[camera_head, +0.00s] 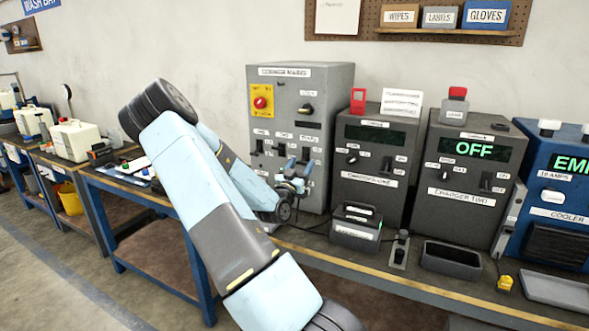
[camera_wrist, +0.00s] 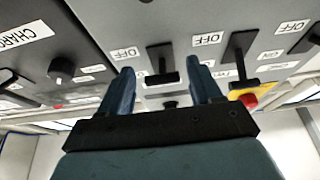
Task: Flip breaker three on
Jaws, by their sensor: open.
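The grey mains cabinet (camera_head: 330,85) stands on the bench in the head view, with a row of black breaker levers low on its front. My gripper (camera_head: 292,180) is at the cabinet's lower right front and partly hides that area. In the wrist view, which is upside down, my open gripper (camera_wrist: 160,85) has its two blue fingers on either side of one black lever (camera_wrist: 162,62), the row's end lever on the charger side, which fits breaker three. Its OFF label (camera_wrist: 125,53) is beside it. Contact and exact lever position cannot be told.
Neighbouring breaker levers (camera_wrist: 240,45) sit close beside my fingers. The yellow plate with the red knob (camera_head: 261,101) is above the breakers. The charger one unit (camera_head: 372,165) stands right of the cabinet, with a black box (camera_head: 356,228) in front.

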